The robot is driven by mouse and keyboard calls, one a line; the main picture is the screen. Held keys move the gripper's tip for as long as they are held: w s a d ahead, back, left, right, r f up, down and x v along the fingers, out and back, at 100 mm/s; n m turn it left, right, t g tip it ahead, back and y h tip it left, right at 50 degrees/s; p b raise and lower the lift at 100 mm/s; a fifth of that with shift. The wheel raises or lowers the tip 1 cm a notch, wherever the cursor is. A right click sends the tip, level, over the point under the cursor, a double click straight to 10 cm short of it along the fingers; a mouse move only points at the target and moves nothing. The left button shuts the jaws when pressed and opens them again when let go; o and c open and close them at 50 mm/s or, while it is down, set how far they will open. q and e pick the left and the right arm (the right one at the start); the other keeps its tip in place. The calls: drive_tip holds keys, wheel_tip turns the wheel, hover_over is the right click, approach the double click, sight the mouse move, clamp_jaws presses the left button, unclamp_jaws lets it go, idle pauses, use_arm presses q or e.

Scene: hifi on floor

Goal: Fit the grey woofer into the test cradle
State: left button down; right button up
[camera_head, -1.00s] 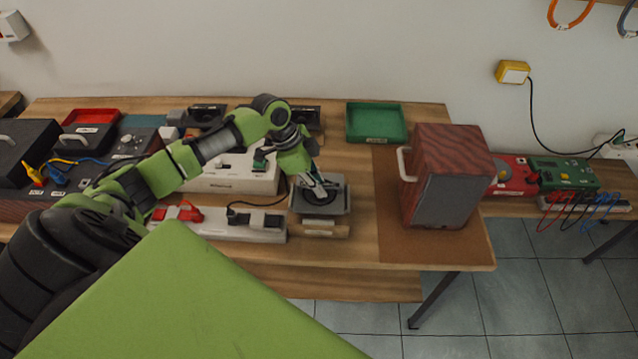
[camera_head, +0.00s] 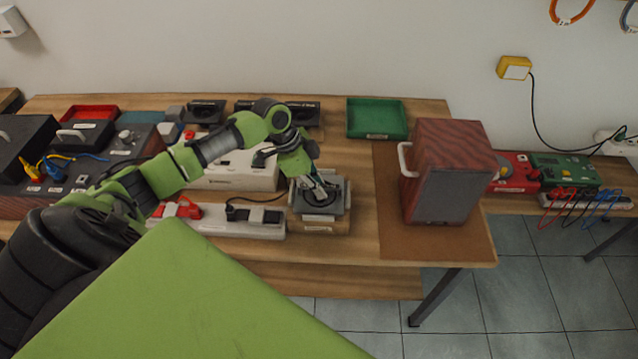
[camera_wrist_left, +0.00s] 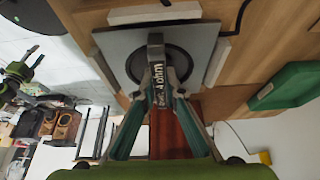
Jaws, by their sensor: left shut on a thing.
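The grey woofer (camera_head: 338,190) has a square grey frame and a dark round cone. My left gripper (camera_head: 323,192) is shut on its raised centre part, which bears a "4 ohm" label in the left wrist view (camera_wrist_left: 160,92). The woofer is over the test cradle (camera_head: 320,229), a wooden base with pale blocks around its edges. In the wrist view the woofer's frame (camera_wrist_left: 112,44) lies close to the pale cradle blocks (camera_wrist_left: 155,13). I cannot tell whether it is fully seated. My right gripper (camera_wrist_left: 20,73) seems to show small at the wrist view's left edge; its jaws are unclear.
A white power strip (camera_head: 220,222) lies left of the cradle, with a white device (camera_head: 225,182) behind. A green tray (camera_head: 376,134) stands at the back. A red-brown speaker cabinet (camera_head: 450,155) stands right on a brown mat (camera_head: 395,240). Bare wood separates cradle and mat.

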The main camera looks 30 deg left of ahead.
use_arm(q)
drive_tip(key=shift+w+r, duration=0.1)
drive_tip(key=shift+r, duration=0.05)
drive_tip(key=c, duration=2)
unclamp_jaws()
drive_tip(key=shift+c, duration=0.2)
drive_tip(key=shift+s, duration=0.2)
drive_tip(key=v, duration=1.2)
drive_tip(key=shift+d+r, duration=0.1)
wheel_tip(320, 180, up, 8)
drive_tip(key=p, duration=0.8)
drive_tip(key=shift+p, duration=0.4)
